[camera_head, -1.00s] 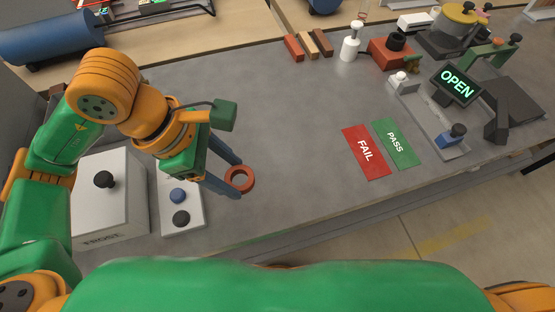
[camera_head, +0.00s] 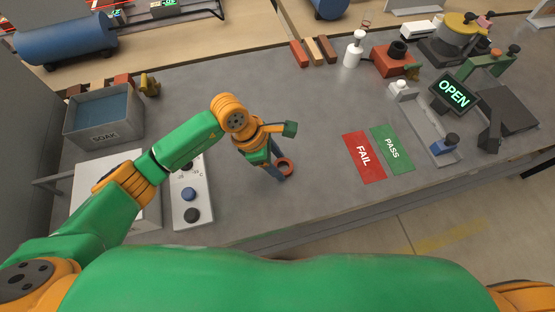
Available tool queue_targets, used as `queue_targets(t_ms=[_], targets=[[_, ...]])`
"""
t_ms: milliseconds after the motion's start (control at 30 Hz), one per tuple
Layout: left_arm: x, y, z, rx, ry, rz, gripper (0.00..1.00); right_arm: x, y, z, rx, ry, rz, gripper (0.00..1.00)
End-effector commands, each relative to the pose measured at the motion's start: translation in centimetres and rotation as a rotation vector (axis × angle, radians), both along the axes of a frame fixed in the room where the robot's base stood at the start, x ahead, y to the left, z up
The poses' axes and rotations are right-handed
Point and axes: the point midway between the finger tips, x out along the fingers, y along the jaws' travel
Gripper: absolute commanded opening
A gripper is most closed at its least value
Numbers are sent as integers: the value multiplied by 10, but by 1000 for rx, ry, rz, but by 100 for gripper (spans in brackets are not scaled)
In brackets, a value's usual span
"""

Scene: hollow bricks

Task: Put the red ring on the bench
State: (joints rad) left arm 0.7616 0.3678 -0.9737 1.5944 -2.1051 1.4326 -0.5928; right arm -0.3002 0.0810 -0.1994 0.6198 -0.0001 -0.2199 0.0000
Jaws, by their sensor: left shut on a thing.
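The red ring (camera_head: 286,162) is at the fingertips of my left gripper (camera_head: 279,170), over the middle of the grey bench (camera_head: 280,95). The gripper points down and is shut on the ring. I cannot tell whether the ring touches the bench top or hangs just above it. The gripper's fingers hide part of the ring. My right gripper is out of view.
A red FAIL card (camera_head: 363,157) and a green PASS card (camera_head: 392,149) lie to the right. A panel with knobs (camera_head: 190,172) and a SOAK tank (camera_head: 104,132) stand to the left. An OPEN sign (camera_head: 453,91) stands at right. Bench around the ring is clear.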

Motion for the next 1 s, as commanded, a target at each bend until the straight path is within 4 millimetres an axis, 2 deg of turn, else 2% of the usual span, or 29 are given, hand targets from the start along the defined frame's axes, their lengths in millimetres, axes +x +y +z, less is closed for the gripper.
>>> queue_targets(t_ms=[33,67,133,167,400,500,567,900,1000], targets=[[0,0,-3,0,0,0,6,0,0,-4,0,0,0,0],[0,0,-2,0,0,0,67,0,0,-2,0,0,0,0],[0,0,-1,0,0,0,86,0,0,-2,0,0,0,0],[0,0,-1,0,0,0,89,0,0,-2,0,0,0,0],[0,0,-1,0,0,1,89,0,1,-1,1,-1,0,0],[0,0,5,-1,1,1,89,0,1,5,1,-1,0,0],[1,4,9,-1,-2,1,89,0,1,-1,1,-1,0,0],[-1,37,87,0,-6,0,89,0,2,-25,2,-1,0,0],[-1,43,103,0,-4,2,89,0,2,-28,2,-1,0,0]])
